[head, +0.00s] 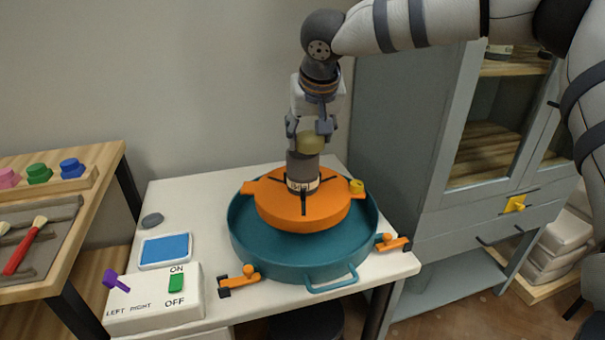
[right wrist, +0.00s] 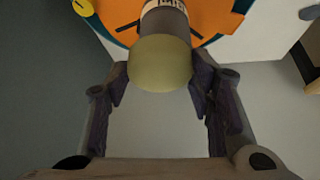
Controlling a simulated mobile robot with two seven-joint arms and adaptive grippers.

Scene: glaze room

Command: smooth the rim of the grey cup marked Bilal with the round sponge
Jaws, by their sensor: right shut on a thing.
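A grey cup (head: 303,168) stands upright on the orange wheel head (head: 268,210), with dark clamps around its foot. It carries a pale label near its base; the name is too small to read. The right wrist view shows part of the cup (right wrist: 167,27). My right gripper (head: 311,136) points down above the cup, shut on the round yellowish sponge (head: 310,146). The sponge (right wrist: 160,66) is at the cup's top and hides the rim; I cannot tell whether they touch. My left gripper is not in view.
A teal basin (head: 262,258) surrounds the wheel head. In front left is a white control box (head: 150,310) with a purple lever (head: 115,281) and a green switch (head: 176,283). A blue-topped tray (head: 165,250) lies behind it. A grey cabinet (head: 395,130) stands close on the right.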

